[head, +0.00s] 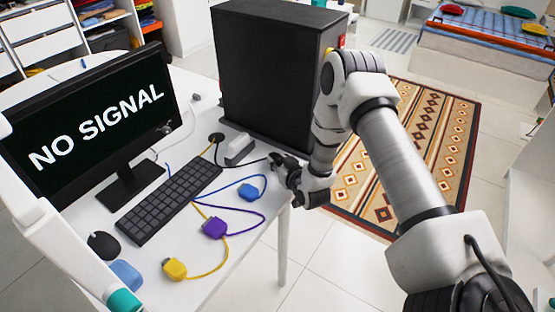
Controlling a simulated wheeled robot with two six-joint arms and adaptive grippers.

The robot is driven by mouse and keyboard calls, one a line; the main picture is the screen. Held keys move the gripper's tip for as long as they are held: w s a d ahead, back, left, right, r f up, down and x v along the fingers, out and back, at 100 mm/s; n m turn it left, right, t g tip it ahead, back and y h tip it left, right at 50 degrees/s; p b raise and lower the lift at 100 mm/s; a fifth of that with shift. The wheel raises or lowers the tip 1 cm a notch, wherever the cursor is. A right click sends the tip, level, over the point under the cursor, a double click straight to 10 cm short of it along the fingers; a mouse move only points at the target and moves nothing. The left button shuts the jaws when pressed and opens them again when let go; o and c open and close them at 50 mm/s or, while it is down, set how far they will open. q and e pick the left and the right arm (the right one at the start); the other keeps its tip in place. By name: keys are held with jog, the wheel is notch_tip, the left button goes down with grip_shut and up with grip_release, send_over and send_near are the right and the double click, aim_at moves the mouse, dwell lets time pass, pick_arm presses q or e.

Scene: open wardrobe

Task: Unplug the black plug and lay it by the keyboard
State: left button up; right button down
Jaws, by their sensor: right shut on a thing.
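My right gripper (284,172) is at the right edge of the white desk, just in front of the black computer tower (265,75). It is shut on the black plug, which the dark fingers mostly hide. A black cable (253,161) runs from the grip back to the dark round desk hole (217,138). The dark keyboard (171,200) lies to the left, apart from the gripper. My left gripper is not in view.
A blue plug (249,191), a purple plug (214,228) and a yellow plug (174,268) lie with their cables right of the keyboard. A white block (239,148) sits by the tower. A monitor (90,120) and a mouse (103,245) are left.

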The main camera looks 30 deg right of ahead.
jog(key=c, duration=0.5)
grip_release()
jog(key=shift+c, duration=0.2)
jog(key=shift+s+r+p, duration=0.25)
jog(key=shift+r+p, duration=0.35)
jog(key=shift+p, duration=0.1)
jog(key=s+r+p, duration=0.2)
jog(key=r+p, duration=0.1)
jog(key=s+r+p, duration=0.1)
jog(key=shift+a+r, duration=0.25)
jog(key=shift+r, duration=0.15)
jog(key=shift+s+r+p, duration=0.15)
jog(key=shift+s+p, duration=0.05)
jog(key=shift+p, duration=0.1)
jog(key=shift+w, duration=0.1)
